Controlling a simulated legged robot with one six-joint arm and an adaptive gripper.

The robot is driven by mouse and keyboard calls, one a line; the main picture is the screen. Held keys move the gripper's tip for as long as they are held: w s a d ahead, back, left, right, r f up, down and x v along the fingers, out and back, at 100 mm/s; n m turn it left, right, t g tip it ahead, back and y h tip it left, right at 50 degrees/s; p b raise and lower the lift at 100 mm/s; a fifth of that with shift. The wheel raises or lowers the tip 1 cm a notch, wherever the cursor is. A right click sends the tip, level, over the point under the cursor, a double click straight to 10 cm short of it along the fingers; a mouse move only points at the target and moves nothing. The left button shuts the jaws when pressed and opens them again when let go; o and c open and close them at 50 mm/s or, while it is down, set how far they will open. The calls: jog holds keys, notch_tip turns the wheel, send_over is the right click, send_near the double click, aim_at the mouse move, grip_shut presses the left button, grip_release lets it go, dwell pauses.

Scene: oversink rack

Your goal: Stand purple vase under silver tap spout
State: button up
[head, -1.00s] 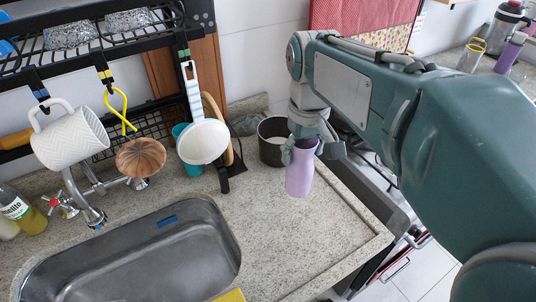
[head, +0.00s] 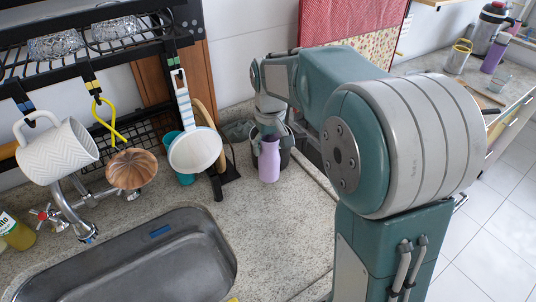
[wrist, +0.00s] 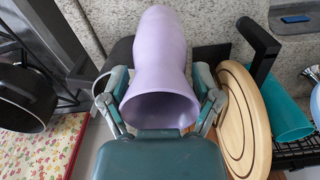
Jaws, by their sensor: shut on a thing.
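The purple vase (head: 269,160) is held in the air over the counter, in front of a dark pot in the head view. My gripper (head: 268,126) is shut on it near its top. In the wrist view the vase (wrist: 160,55) sits between both fingers of my gripper (wrist: 160,92), with its open mouth nearest the camera. The silver tap spout (head: 86,228) hangs over the back left of the sink, well to the left of the vase.
The steel sink (head: 150,270) fills the front left. A white mug (head: 58,152) and copper-coloured mould (head: 131,170) hang near the tap. Counter (head: 270,225) right of the sink is clear.

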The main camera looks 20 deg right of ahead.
jog(key=shift+w+f, duration=0.2)
jog(key=shift+f, duration=0.05)
jog(key=shift+w+d+f, duration=0.1)
jog(key=shift+w+f, duration=0.05)
jog(key=shift+f, duration=0.75)
jog(key=shift+w+f, duration=0.1)
jog(key=shift+f, duration=0.8)
jog(key=shift+f, duration=0.1)
jog(key=o, duration=1.1)
